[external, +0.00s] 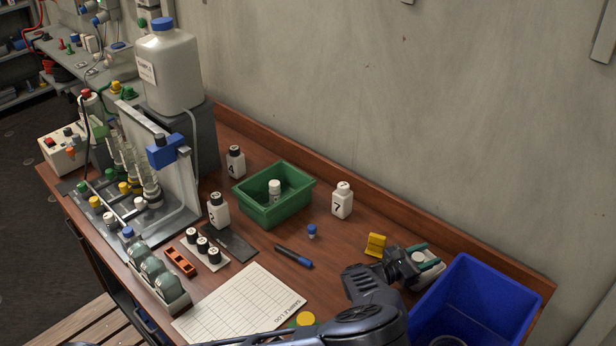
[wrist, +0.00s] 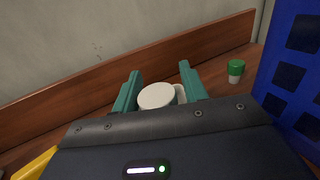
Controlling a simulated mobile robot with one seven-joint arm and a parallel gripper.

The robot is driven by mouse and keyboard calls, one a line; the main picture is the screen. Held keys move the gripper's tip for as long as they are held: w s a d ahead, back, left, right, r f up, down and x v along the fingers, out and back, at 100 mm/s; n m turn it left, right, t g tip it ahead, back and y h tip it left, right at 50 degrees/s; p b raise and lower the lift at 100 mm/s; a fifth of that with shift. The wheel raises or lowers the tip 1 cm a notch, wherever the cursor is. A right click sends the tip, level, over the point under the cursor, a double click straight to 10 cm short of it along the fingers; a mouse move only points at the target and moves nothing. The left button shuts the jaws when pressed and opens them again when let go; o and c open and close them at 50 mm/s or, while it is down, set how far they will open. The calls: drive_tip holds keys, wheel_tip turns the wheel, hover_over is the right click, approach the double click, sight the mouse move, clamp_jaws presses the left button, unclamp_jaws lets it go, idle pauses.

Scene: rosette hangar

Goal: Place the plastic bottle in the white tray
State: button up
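My gripper (wrist: 160,84) has teal fingers and points down at the right of the bench. In the wrist view a round white top (wrist: 157,96), which looks like a bottle cap, lies between the fingers. It is close to the left finger, and a pale edge shows between it and the right finger. I cannot tell whether the fingers press on it. In the external view my gripper (external: 424,256) is over a low whitish object (external: 429,273), which may be the white tray; my gripper partly covers it. The bottle's body is hidden.
A blue crate (external: 486,276) stands close right of my gripper, a yellow holder (external: 375,245) left. A green-capped vial (wrist: 236,70) stands near the crate. A green bin (external: 250,210) holds a white-capped bottle (external: 274,188). Bottle 7 (external: 342,203) stands nearby. The wall is behind.

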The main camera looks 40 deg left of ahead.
drive_tip(key=shift+o, duration=0.4)
drive_tip(key=shift+r, duration=0.15)
drive_tip(key=v, duration=1.2)
drive_tip(key=a+r+n+g+y, duration=0.1)
drive_tip(key=a+r+n+y, duration=0.1)
drive_tip(key=a+n+y, duration=0.35)
drive_tip(key=a+r+n+g+y, duration=0.1)
drive_tip(key=a+r+n+y, duration=0.1)
drive_tip(key=a+n, duration=0.6)
drive_tip(key=s+a+r+n+g, duration=0.35)
drive_tip(key=s+r+n, duration=0.4)
drive_tip(key=n, duration=0.35)
drive_tip(key=s+r+n+g, duration=0.2)
drive_tip(key=s+r+n, duration=0.3)
drive_tip(key=s, duration=0.8)
drive_tip(key=s+a+r+n+g, duration=0.1)
drive_tip(key=s+r+n, duration=0.4)
drive_tip(key=s, duration=0.8)
drive_tip(key=s+a+r+n+g, duration=0.1)
drive_tip(key=s+r+n+g, duration=0.2)
drive_tip(key=s, duration=1)
wheel_tip(320, 180, up, 5)
drive_tip(key=n, duration=0.3)
drive_tip(key=shift+s+h, duration=0.25)
drive_tip(key=shift+h, duration=0.1)
drive_tip(key=shift+f+g, duration=0.1)
drive_tip(key=shift+g, duration=0.15)
